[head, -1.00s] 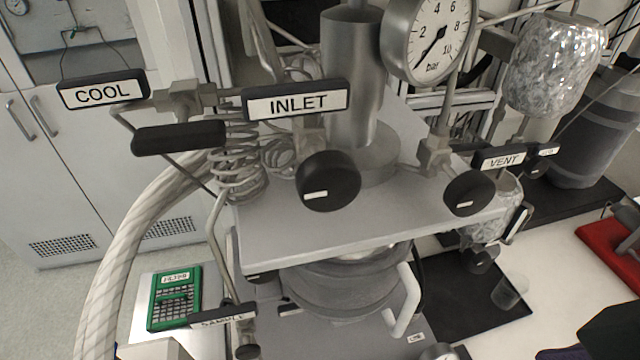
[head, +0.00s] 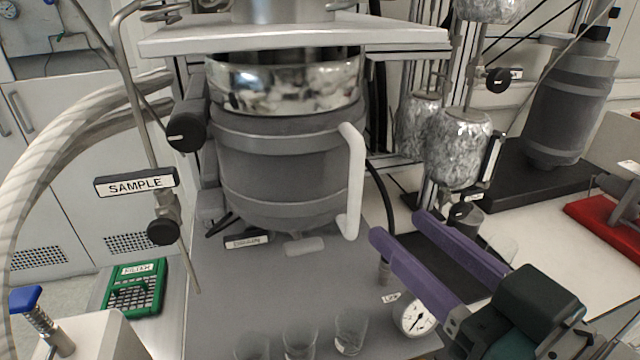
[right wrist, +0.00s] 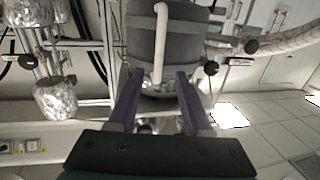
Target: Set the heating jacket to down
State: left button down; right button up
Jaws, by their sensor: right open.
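The heating jacket (head: 270,170) is a dark grey banded cup around the shiny metal vessel (head: 285,85), below the grey top plate (head: 290,35). A strip of the vessel shows bare above its rim. Its white upright handle (head: 353,185) is on the right side; the handle also shows in the right wrist view (right wrist: 160,45). My right gripper (head: 397,226), with purple fingers, is open and empty, a little right of the handle's lower end. In the right wrist view the handle appears between and beyond the fingertips (right wrist: 160,75). My left gripper is out of view.
Several clear cups (head: 300,340) and a round gauge (head: 415,316) stand in front on the grey base. The SAMPLE valve (head: 163,231) is at left, beside a green FILTER rack (head: 135,288). Foil-wrapped vessels (head: 459,150) stand behind my right gripper.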

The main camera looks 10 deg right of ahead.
aim_at(359, 187)
jog(key=x, duration=0.2)
jog(key=p+x, duration=0.1)
jog(key=x, duration=0.5)
jog(key=shift+w+r+p, duration=0.25)
jog(key=shift+p, duration=0.1)
jog(key=shift+x, duration=0.8)
jog(key=shift+s, duration=0.1)
jog(key=shift+c, duration=0.2)
jog(key=c, duration=0.5)
grip_shut()
jog(key=shift+f, duration=0.1)
